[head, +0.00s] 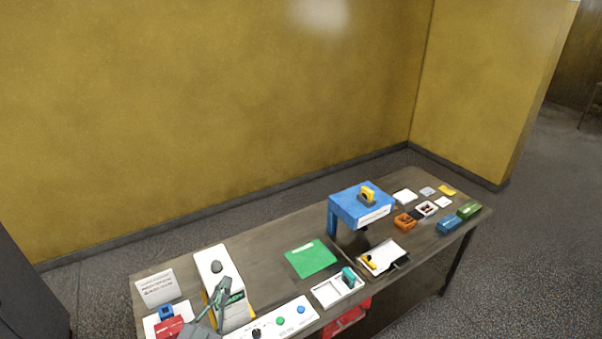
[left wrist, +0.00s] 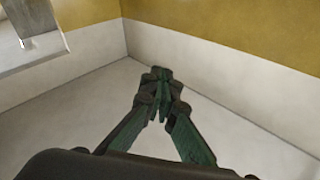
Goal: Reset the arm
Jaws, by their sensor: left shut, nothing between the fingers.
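My left gripper (head: 222,290) shows at the lower left of the head view, dark green and grey, over the front left part of the table (head: 275,275). It is in front of a white block-like device (head: 209,262) with a dark knob; I cannot tell whether they touch. In the left wrist view, the left gripper (left wrist: 158,80) has its fingertips together with nothing between them. My right gripper is in neither view.
A white panel with coloured buttons (head: 290,323) lies at the front edge, near the left gripper. A red item (head: 169,327) and a white sign (head: 157,288) are to its left. A green sheet (head: 311,259), a blue stand (head: 361,206) and small boxes are further right.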

